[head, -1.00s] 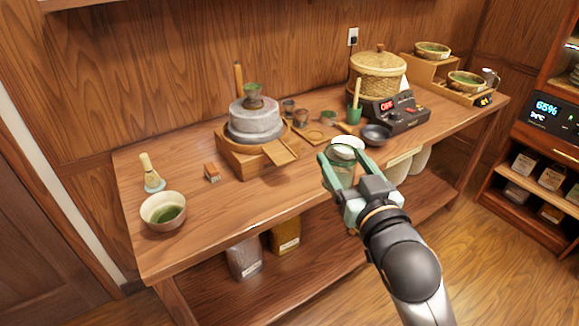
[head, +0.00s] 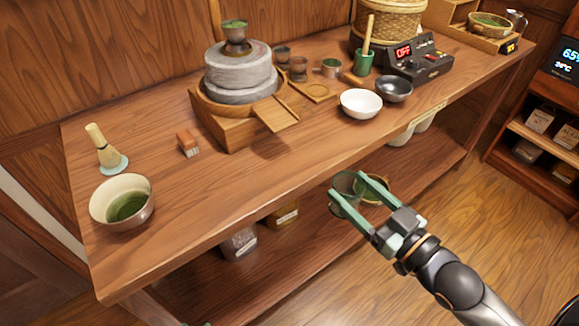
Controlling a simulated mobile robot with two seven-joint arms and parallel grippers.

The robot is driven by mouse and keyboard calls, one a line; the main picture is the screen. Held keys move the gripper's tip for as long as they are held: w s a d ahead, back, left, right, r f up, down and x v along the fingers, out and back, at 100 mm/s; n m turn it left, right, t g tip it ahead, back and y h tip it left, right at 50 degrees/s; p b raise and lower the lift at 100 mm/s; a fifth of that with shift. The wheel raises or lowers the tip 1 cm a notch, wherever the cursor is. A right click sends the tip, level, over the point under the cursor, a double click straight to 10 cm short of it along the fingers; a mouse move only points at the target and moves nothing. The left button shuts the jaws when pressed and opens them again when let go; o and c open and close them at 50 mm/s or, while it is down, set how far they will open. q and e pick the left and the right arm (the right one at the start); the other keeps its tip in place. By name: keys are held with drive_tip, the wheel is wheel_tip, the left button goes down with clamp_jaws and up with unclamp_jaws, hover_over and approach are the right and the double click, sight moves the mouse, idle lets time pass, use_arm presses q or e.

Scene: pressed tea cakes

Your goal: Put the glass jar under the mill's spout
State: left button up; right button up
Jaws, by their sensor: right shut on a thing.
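The glass jar (head: 347,184) is clear with a greenish tint. My right gripper (head: 350,193) is shut on it, with its pale green fingers on either side. Jar and gripper are in front of the table's front edge, over the lower shelf area, apart from the tabletop. The grey stone mill (head: 240,72) sits in a wooden base on the table, up and left of the gripper. Its wooden spout (head: 275,114) slopes down toward the front right. The tabletop below the spout looks clear. My left gripper is out of view.
A white bowl (head: 361,103) and a dark bowl (head: 394,88) stand right of the spout. The front middle of the tabletop (head: 225,190) is free.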

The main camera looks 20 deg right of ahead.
drive_tip(key=x, duration=1.7)
drive_tip(key=shift+w+a+f, duration=0.15)
drive_tip(key=shift+w, duration=0.2)
drive_tip(key=shift+f, duration=0.35)
drive_tip(key=shift+f, duration=0.1)
drive_tip(key=o, duration=1.6)
drive_tip(key=shift+c, duration=0.2)
